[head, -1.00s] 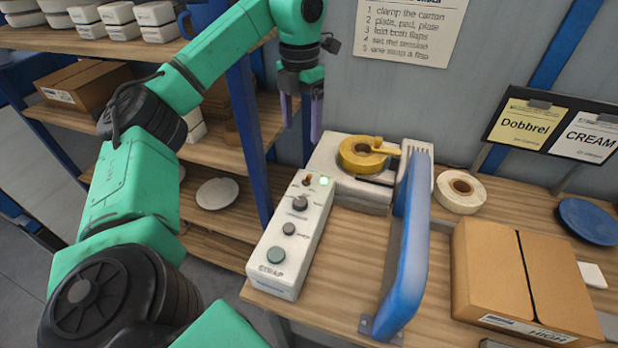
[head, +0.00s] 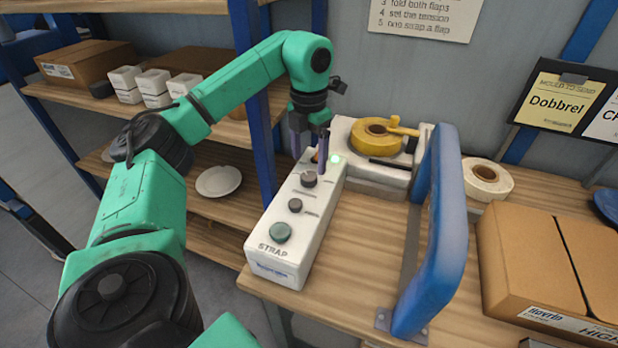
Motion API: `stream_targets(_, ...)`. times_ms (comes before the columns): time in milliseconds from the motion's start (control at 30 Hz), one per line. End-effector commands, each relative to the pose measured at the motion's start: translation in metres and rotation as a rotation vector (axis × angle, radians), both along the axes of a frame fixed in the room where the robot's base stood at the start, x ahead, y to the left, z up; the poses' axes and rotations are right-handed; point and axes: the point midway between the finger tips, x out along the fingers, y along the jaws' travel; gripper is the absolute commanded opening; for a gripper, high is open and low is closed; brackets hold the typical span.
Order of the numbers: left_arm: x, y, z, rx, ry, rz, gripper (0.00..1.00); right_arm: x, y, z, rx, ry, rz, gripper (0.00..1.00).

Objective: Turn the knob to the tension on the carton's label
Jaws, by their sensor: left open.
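The white control box (head: 284,249) marked STRAP stands on the bench left of the blue arch. On its top are a dark upper knob (head: 309,179), a smaller dark knob (head: 295,205) and a green button (head: 281,232). A small green lamp glows at its far end. My left gripper (head: 310,166) is open, its fingers pointing down over the far end of the box, just beyond the upper knob. I cannot tell whether they touch anything. The carton (head: 540,265) sits at right; its label (head: 570,323) shows "HIGH". My right gripper is not in view.
The blue arch (head: 437,235) rises close to the right of the box. A yellow tape roll (head: 375,136) sits on the strapping machine behind, with a white roll (head: 487,178) to its right. Shelves with boxes and a plate (head: 218,181) stand at left.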

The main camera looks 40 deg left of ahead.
Motion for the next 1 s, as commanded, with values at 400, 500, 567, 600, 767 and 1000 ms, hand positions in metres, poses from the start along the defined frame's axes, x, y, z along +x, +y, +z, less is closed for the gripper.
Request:
stream_targets(400,0.0,0.0,-0.049,-0.001,0.0,0.0,0.81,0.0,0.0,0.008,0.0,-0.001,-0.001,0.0)
stream_targets(500,0.0,0.0,-0.049,-0.001,0.0,0.0,0.81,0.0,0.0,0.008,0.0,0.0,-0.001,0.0)
stream_targets(567,0.0,0.0,-0.049,-0.001,0.0,0.0,0.7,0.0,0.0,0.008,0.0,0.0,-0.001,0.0)
stream_targets(600,0.0,0.0,-0.049,-0.001,0.0,0.0,0.55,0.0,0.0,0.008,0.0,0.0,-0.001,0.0)
stream_targets(767,0.0,0.0,-0.049,-0.001,0.0,0.0,0.0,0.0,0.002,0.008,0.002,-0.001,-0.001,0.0)
stream_targets(1000,0.0,0.0,-0.048,-0.001,0.0,-0.014,0.0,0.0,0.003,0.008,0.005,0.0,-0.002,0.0)
